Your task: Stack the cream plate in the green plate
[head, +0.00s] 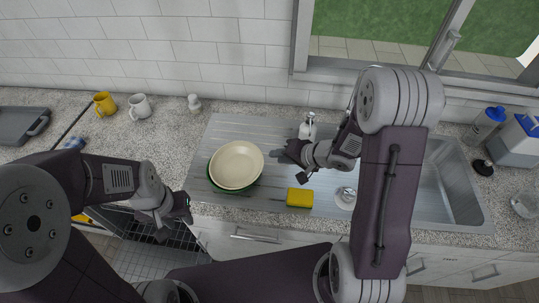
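The cream plate (236,164) is a round, shallow dish on the ribbed steel drainboard, left of the sink. The green plate (228,191) shows only as a dark green rim along the lower edge of the cream plate, which sits over it and hides the rest. My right gripper (277,154) is just right of the cream plate, close to its rim, with no plate seen in it. Its finger gap is too small to make out. My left gripper (177,222) is at the counter's front edge, left of and below the plates, with its fingers apart and empty.
A yellow sponge (299,197) lies right of the plates, and a soap bottle (308,128) stands behind it. The sink basin (436,187) is at right. Yellow (105,104) and white (140,107) mugs stand back left. An open rack (150,258) is below the counter.

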